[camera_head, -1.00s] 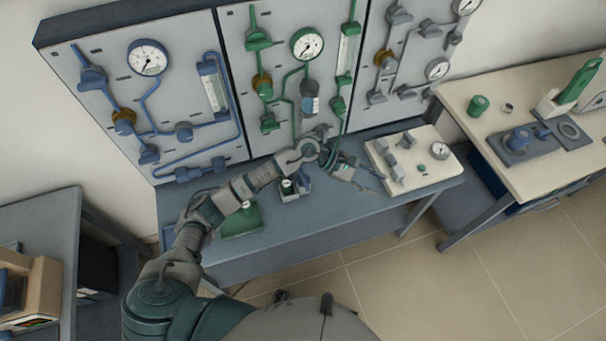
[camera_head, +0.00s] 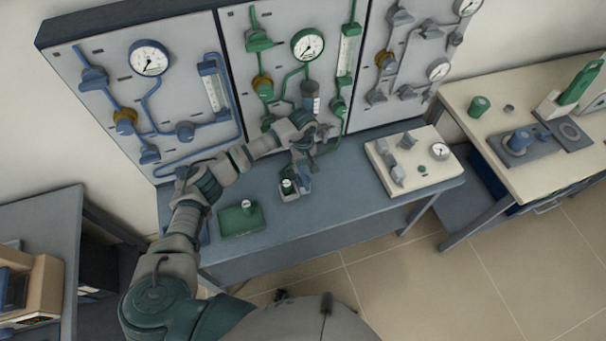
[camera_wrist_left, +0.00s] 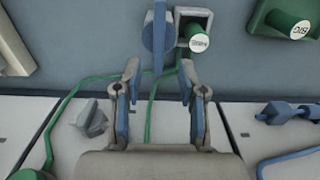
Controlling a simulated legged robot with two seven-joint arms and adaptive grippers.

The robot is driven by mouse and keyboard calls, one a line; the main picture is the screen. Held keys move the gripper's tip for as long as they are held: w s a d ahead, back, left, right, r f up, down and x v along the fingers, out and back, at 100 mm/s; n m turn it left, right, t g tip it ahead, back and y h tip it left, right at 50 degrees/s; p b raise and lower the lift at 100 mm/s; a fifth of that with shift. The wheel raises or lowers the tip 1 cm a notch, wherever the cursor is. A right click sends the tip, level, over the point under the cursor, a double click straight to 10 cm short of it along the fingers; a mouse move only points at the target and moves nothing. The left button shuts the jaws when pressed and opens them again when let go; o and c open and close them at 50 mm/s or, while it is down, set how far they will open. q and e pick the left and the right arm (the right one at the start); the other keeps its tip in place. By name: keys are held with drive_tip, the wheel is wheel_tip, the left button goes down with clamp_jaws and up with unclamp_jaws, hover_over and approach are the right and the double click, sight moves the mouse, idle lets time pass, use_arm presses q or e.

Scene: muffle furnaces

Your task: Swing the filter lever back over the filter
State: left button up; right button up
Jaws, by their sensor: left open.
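My left gripper (camera_head: 303,168) is open and empty, pointing down above a small grey holder (camera_head: 288,196) on the blue-grey bench. In the left wrist view the gripper (camera_wrist_left: 159,80) has its two blue-padded fingers spread apart. Just beyond the fingertips stands a blue disc-shaped lever (camera_wrist_left: 158,35) with a thin edge toward me, beside the grey square holder (camera_wrist_left: 183,14). A green cylinder with a white labelled cap (camera_wrist_left: 199,43), which looks like the filter, sits in that holder. The lever is beside the filter, not over it. My right gripper is not in view.
A green block (camera_head: 240,218) with a white-capped piece lies left of the holder. A cream box with a gauge (camera_head: 412,160) stands at right. Gauge panels with pipes and valves (camera_head: 300,60) rise behind the bench. The bench front is clear.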

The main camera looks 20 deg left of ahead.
sight(304, 176)
use_arm(q)
wheel_tip(304, 176, down, 7)
drive_tip(key=shift+d, duration=0.15)
drive_tip(key=shift+c, duration=0.3)
clamp_jaws()
